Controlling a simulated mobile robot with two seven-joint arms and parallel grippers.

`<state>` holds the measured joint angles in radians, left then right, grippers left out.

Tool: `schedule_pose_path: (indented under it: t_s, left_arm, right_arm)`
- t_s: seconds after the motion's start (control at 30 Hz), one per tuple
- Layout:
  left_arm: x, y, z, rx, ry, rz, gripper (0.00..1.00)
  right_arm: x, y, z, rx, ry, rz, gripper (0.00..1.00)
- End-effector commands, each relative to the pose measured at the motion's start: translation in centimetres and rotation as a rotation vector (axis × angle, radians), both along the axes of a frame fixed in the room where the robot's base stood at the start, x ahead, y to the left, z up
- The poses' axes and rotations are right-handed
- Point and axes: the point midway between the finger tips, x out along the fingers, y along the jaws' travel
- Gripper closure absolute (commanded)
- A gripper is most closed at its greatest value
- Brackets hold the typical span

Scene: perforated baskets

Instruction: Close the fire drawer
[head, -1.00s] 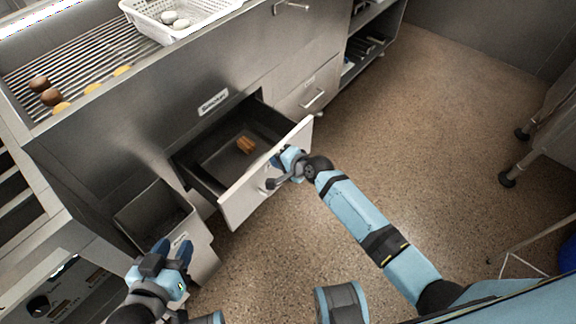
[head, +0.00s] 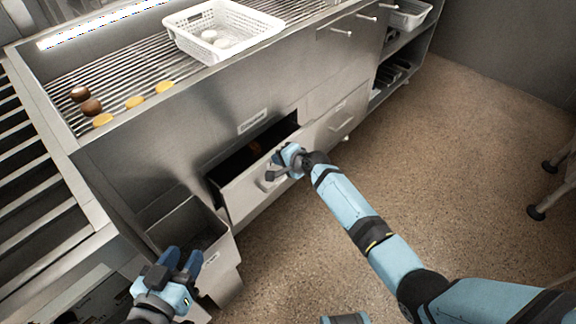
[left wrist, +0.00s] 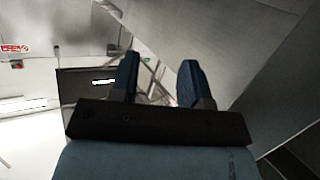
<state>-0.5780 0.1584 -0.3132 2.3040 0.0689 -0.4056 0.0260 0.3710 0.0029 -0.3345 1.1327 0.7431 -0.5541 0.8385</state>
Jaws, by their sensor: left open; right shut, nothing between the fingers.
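The drawer (head: 254,193) in the steel counter is partly open, with a dark gap along its top. A small brown item (head: 256,148) shows inside it. A label (head: 252,121) above the drawer is too blurred to read. My right gripper (head: 278,165) is shut with nothing in it, at the drawer front by its handle. I cannot tell whether it touches the front. My left gripper (head: 182,262) is open and empty, beside the lower bin at the left. It also shows in the left wrist view (left wrist: 158,75), its two blue fingers apart.
An open steel bin (head: 222,262) stands left of the drawer. Above is a grill (head: 130,84) with patties and buns, and a white perforated basket (head: 262,45). Another closed drawer (head: 335,125) is to the right.

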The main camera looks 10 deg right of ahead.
Motion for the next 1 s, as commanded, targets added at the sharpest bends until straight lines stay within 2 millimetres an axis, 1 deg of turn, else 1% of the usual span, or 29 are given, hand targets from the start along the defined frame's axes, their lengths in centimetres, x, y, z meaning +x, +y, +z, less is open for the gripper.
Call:
schedule_pose_path:
  t_s: [0.03, 0.07, 0.2, 0.3, 0.4, 0.57, 1.0]
  left_arm:
    - [0.1, -0.2, 0.1, -0.014, -0.02, -0.002, 0.57]
    - [0.2, -0.4, 0.4, -0.025, -0.035, -0.004, 0.57]
    - [0.8, -1.3, 2.9, -0.072, -0.117, -0.019, 0.57]
    - [1.0, -1.5, 4.0, -0.091, -0.158, -0.024, 0.57]
    - [1.1, -1.7, 4.6, -0.1, -0.18, -0.031, 0.57]
    - [1.1, -1.9, 4.8, -0.106, -0.191, -0.036, 0.57]
    - [1.0, -1.6, 4.6, -0.097, -0.179, -0.032, 0.57]
  right_arm:
    - [0.9, 0.6, -0.2, 0.002, -0.001, -0.001, 1.0]
    - [1.3, 1.0, -0.2, 0.001, -0.001, -0.001, 1.0]
    - [2.9, 2.1, -0.2, 0.0, 0.0, -0.002, 1.0]
    - [3.5, 2.6, -0.2, 0.0, 0.001, -0.001, 1.0]
    - [3.9, 3.0, -0.1, 0.0, 0.0, -0.001, 1.0]
    - [4.1, 3.2, 0.0, -0.001, 0.001, 0.0, 1.0]
    - [4.0, 3.3, 0.1, 0.0, 0.001, 0.001, 1.0]
